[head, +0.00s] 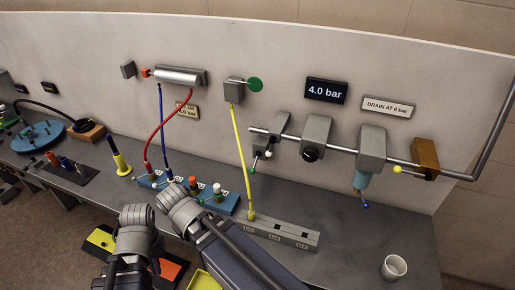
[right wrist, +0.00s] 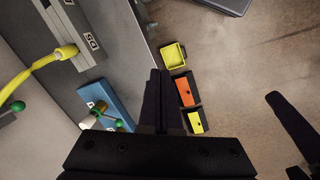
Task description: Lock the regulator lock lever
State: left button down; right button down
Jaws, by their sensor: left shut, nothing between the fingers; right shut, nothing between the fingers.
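The regulator (head: 316,138) is a grey block on the horizontal pipe, with a dark round knob (head: 310,154) on its front. I cannot make out which small lever is its lock lever. A lever with a white ball (head: 268,154) hangs left of it, and one with a yellow ball (head: 398,170) sits at the brown block on the right. My left gripper (head: 128,272) is low at the bottom left, shut, empty and far from the regulator. My right gripper (right wrist: 164,75) is shut and empty, above the floor beside the bench edge; its fingertips are not clear in the head view.
A blue manifold (head: 219,201) with coloured fittings lies on the bench, left of a grey slotted block (head: 285,234). A yellow hose (head: 241,150) rises from that block. A white cup (head: 394,267) stands at the right. Coloured bins (right wrist: 185,93) are below the bench edge.

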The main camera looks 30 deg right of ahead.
aim_at(270, 148)
jog(key=w+d+r+m+t+h+p, duration=0.1)
jog(key=w+d+r+m+h+p, duration=0.1)
jog(key=w+d+r+m+p, duration=0.5)
jog(key=w+d+r+t+h+p, duration=0.1)
jog(key=w+d+r+h+p, duration=0.3)
jog(key=d+r+p, duration=0.6)
jog(key=w+d+f+y+b, duration=0.1)
jog(key=w+d+f+b, duration=0.1)
jog(key=d+f+b, duration=0.3)
jog(key=d+b, duration=0.4)
jog(key=d, duration=0.1)
jog(key=shift+b, duration=0.35)
jog(key=shift+s+d, duration=0.1)
jog(key=shift+s+d+f+h+b, duration=0.15)
jog(key=shift+s+d+h+b, duration=0.3)
jog(key=shift+d+b, duration=0.15)
